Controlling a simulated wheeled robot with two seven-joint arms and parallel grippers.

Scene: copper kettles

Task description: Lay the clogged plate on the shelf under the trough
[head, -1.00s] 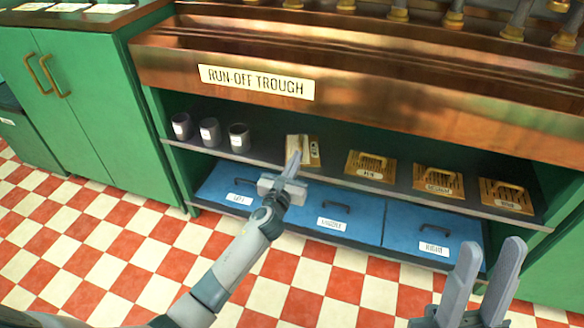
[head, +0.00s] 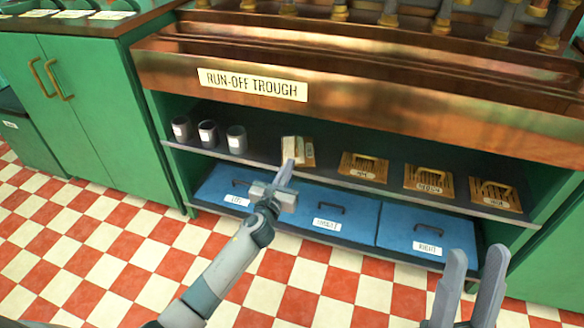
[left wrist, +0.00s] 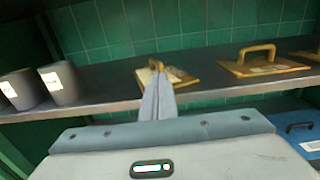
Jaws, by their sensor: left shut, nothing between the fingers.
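The leftmost plate (head: 304,152), tan with a pale patch, lies on the shelf (head: 262,153) under the run-off trough (head: 350,100). Its label is too small to read, and I cannot tell for sure whether its slots are clogged. In the left wrist view this plate (left wrist: 184,77) lies flat behind my fingertips, its handle partly hidden by them. My left gripper (head: 289,165) is shut and empty, in front of the plate near the shelf's front edge. My right gripper (head: 474,262) is open and empty at the lower right, in front of the drawers.
Three grey cups (head: 208,134) stand on the shelf to the left. Three slotted, handled plates, including this one (head: 363,167), lie to the right. Blue drawers (head: 322,222) sit below. A green cabinet (head: 100,105) stands at left; the checkered floor in front is clear.

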